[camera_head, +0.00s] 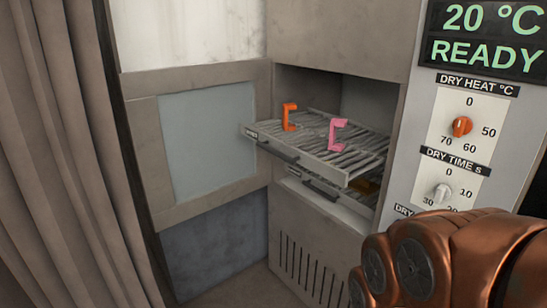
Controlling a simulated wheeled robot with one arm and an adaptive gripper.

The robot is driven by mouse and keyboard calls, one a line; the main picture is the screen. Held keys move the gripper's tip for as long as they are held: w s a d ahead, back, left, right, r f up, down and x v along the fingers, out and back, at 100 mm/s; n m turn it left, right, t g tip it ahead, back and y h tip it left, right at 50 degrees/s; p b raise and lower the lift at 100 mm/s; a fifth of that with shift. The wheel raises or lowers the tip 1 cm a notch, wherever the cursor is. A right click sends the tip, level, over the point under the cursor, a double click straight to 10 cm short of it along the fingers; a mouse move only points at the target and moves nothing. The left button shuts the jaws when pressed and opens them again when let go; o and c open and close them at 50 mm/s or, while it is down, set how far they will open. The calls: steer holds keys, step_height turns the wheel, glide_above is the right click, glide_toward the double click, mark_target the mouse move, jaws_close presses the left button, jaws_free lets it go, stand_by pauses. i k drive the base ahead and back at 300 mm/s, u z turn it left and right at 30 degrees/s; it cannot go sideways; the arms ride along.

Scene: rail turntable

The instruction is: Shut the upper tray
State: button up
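The upper tray (361,172) is a slatted metal rack pulled well out of the open oven cavity, with a dark handle (277,152) along its front edge. An orange C-shaped piece (287,117) and a pink C-shaped piece (336,135) stand on it. A lower tray with its own dark handle (320,190) sits beneath it, much further in. My copper-coloured arm fills the lower right corner, in front of the control panel. My gripper's fingers cannot be made out.
The cabinet door (215,140) with a pale window stands open to the left of the trays. A control panel at the right has an orange dial (461,127), a white dial (442,193) and a display (486,35) reading 20 °C READY. A curtain (65,160) hangs at far left.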

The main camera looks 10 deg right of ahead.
mark_target(285, 152)
steer(key=u, duration=0.65)
steer(key=i, duration=1)
steer(key=u, duration=0.85)
